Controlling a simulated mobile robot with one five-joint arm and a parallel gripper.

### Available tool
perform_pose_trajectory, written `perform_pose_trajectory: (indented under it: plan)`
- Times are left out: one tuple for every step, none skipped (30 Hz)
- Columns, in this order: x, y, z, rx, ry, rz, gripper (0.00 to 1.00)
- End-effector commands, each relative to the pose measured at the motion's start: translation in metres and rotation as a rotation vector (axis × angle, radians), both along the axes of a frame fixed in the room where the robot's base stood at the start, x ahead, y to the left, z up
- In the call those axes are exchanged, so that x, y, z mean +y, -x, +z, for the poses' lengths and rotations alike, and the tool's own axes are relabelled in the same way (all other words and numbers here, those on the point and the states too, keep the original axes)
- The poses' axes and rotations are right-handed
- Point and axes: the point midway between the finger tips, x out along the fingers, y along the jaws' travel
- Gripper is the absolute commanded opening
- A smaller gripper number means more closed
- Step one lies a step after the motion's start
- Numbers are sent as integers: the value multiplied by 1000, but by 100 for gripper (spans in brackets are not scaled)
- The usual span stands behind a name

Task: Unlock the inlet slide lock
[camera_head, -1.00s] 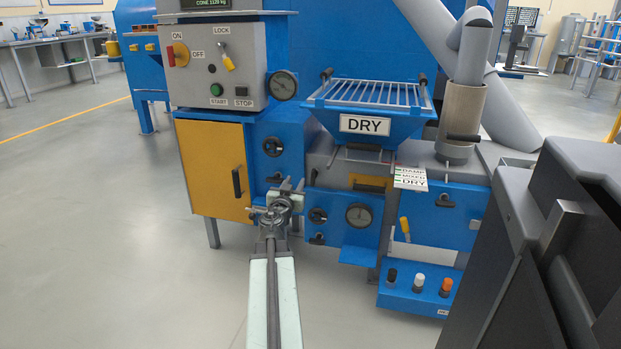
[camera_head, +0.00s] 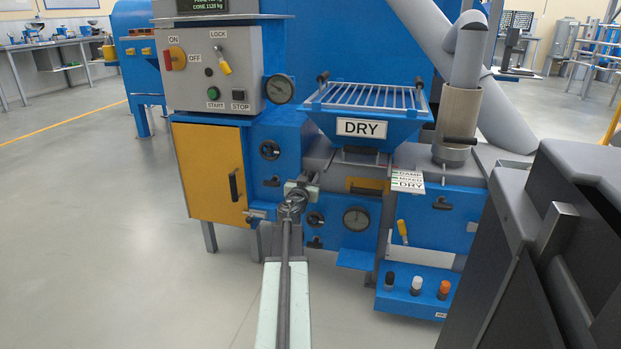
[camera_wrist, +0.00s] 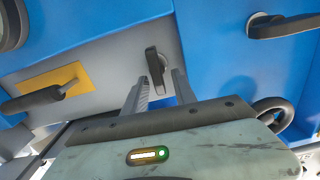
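A small dark lever (camera_wrist: 155,68) stands on a grey face in the wrist view. Near it is a yellow plate (camera_wrist: 68,76) with a black handle (camera_wrist: 32,100). I take the lever for the inlet slide lock; no label on it shows. My gripper (camera_wrist: 161,79) is open, its two grey fingers pointing at the lever, one to each side of its lower end. No contact can be made out. In the head view, my gripper (camera_head: 308,180) is in front of the machine, left of the yellow plate (camera_head: 367,185) under the hopper. The lever cannot be made out there.
The hopper (camera_head: 372,112) with a DRY sign hangs above right of my gripper. A yellow cabinet door (camera_head: 210,172) is to the left. In the wrist view, a black handle (camera_wrist: 283,27) sticks out at upper right.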

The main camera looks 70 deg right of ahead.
Motion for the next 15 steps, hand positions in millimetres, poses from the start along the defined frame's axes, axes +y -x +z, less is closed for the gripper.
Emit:
perform_pose_trajectory:
  plan:
    - [0, 0, 0, 0, 0, 0, 33]
    - [0, 0, 0, 0, 0, 0, 30]
    - [0, 0, 0, 0, 0, 0, 19]
    - [1, 0, 0, 0, 0, 0, 10]
    - [1, 0, 0, 0, 0, 0, 2]
    - [1, 0, 0, 0, 0, 0, 0]
    - [1, 0, 0, 0, 0, 0, 0]
    - [1, 0, 0, 0, 0, 0, 0]
    - [1, 0, 0, 0, 0, 0, 0]
    - [1, 0, 0, 0, 0, 0, 0]
    - [1, 0, 0, -1, 0, 0, 0]
    - [1, 0, 0, -1, 0, 0, 0]
    - [1, 0, 0, -1, 0, 0, 0]
    - [1, 0, 0, -1, 0, 0, 0]
    - [1, 0, 0, 4, 0, 0, 0]
